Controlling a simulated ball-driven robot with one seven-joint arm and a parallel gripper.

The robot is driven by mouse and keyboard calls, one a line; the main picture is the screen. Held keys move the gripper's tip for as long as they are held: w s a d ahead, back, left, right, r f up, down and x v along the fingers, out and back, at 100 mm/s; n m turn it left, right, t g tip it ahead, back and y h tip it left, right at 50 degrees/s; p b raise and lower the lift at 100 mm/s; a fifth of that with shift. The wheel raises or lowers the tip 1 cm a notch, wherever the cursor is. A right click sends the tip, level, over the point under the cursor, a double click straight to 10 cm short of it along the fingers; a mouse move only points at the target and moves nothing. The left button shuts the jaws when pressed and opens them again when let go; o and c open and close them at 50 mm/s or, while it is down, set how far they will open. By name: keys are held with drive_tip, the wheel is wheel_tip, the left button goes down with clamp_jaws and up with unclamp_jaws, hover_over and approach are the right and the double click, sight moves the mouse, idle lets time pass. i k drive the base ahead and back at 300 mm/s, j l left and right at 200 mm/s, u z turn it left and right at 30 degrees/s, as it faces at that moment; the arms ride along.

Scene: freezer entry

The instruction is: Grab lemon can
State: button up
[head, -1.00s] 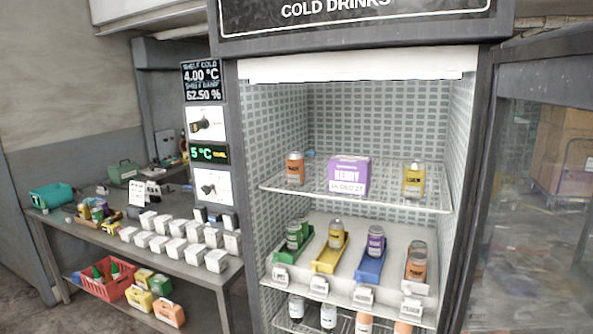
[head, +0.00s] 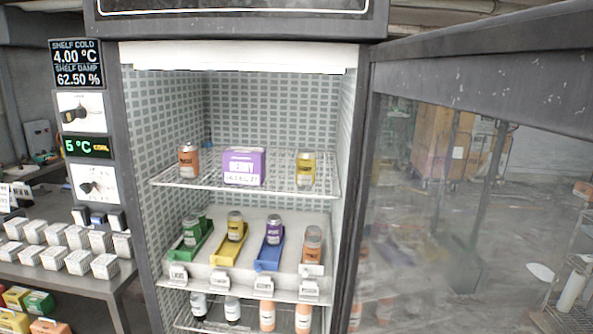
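A yellow can (head: 306,170) stands upright on the right of the upper wire shelf (head: 190,181) in the open cooler. Its label is too small to read for certain now. Another yellow can (head: 235,226) sits in a yellow chute (head: 226,256) on the shelf below. I cannot tell from the now frame which is labelled lemon. My gripper is not in view.
On the upper shelf are an orange can (head: 189,160) and a purple berry box (head: 243,166). Green (head: 191,232), purple (head: 274,230) and orange (head: 312,245) cans stand lower. The glass door (head: 440,220) stands open at right. A table with white boxes (head: 78,236) is at left.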

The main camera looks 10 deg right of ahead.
sight(306, 158)
drive_tip(key=i+z, duration=0.15)
drive_tip(key=i, duration=0.5)
drive_tip(key=i+z, duration=0.1)
drive_tip(key=i, duration=0.55)
drive_tip(key=i+j+z, duration=0.15)
drive_tip(key=i, duration=0.45)
drive_tip(key=i+j+z, duration=0.1)
drive_tip(key=i, duration=0.55)
